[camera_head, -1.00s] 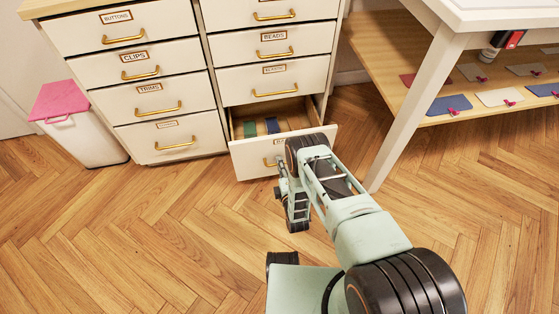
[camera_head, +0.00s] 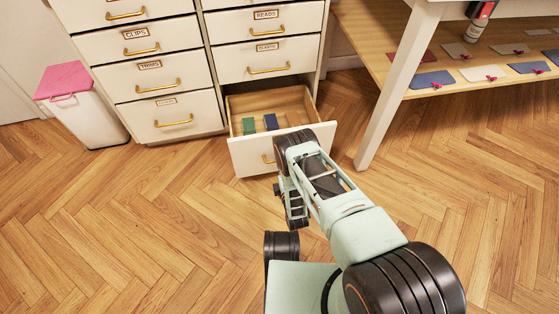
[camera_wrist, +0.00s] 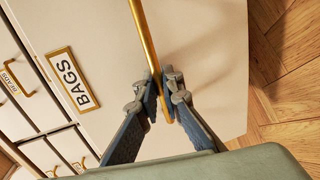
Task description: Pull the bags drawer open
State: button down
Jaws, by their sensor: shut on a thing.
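The bags drawer (camera_head: 245,154) is the bottom drawer of the right-hand column and stands well open. Its wooden inside shows a green item (camera_head: 249,126) and a blue item (camera_head: 271,122). In the wrist view its white front carries a label reading BAGS (camera_wrist: 72,79). My gripper (camera_wrist: 165,102) is shut on the brass handle (camera_wrist: 147,45), with a finger on each side of the bar. In the head view my arm covers the right part of the drawer front, and the fingertips are hidden.
Above are shut drawers, one labelled BEADS (camera_head: 266,15). A white bin with a pink lid (camera_head: 62,80) stands at the left. A white table leg (camera_head: 388,105) and a low wooden shelf (camera_head: 440,50) are at the right. The herringbone floor (camera_head: 130,220) in front is clear.

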jog(key=shift+d, duration=0.1)
jog(key=c, duration=2.4)
grip_release()
jog(key=shift+r, duration=0.45)
jog(key=o, duration=1.6)
jog(key=r, duration=0.9)
jog(key=shift+w+r, duration=0.2)
jog(key=shift+s+r, duration=0.1)
jog(key=shift+r, duration=0.05)
jog(key=c, duration=1.6)
jog(key=shift+s+f, duration=0.1)
jog(key=shift+f, duration=0.2)
